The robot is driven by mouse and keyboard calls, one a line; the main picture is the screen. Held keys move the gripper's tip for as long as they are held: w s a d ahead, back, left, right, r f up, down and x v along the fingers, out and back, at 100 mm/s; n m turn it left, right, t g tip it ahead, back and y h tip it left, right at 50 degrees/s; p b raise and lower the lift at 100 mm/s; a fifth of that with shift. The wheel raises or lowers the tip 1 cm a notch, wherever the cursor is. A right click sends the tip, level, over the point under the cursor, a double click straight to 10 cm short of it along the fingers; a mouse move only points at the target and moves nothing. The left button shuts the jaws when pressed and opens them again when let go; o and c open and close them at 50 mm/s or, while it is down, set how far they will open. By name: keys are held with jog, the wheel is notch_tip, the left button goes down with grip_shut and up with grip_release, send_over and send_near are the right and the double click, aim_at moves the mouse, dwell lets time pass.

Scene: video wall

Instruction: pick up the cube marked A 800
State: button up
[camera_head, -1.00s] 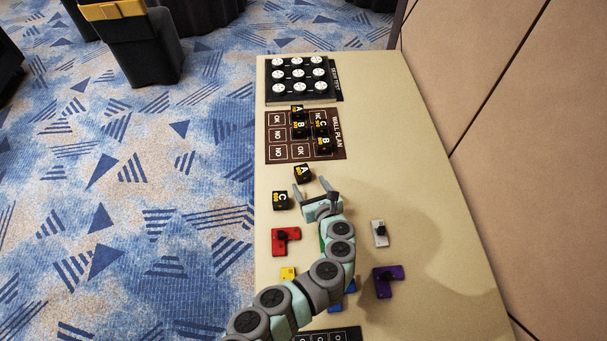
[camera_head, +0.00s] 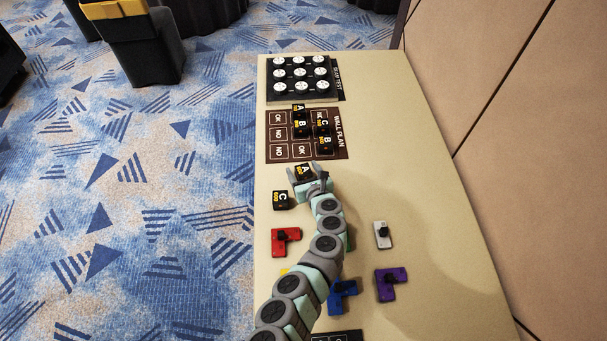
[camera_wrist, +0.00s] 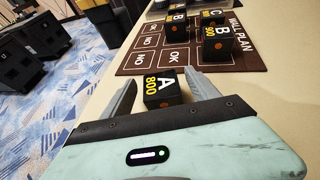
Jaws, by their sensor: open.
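The black cube marked A 800 (camera_wrist: 161,91) sits on the table between the two fingers of my gripper (camera_wrist: 161,88) in the wrist view. In the head view the cube (camera_head: 303,171) lies just below the Wall Plan board, and my gripper (camera_head: 304,176) reaches around it from below. The fingers are open, with a visible gap on each side of the cube. The wrist view shows its A and yellow 800 on the upper face and an orange dot on the near face.
A black cube marked C (camera_head: 281,200) stands left of my gripper. Several lettered cubes stand on the brown Wall Plan board (camera_head: 291,153). Red (camera_head: 284,240), blue (camera_head: 343,295), purple (camera_head: 388,284) and white (camera_head: 381,235) pieces lie lower on the table. The table's right side is clear.

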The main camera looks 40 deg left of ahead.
jog(key=shift+c, duration=0.4)
jog(key=c, duration=1.4)
jog(key=shift+r, duration=0.15)
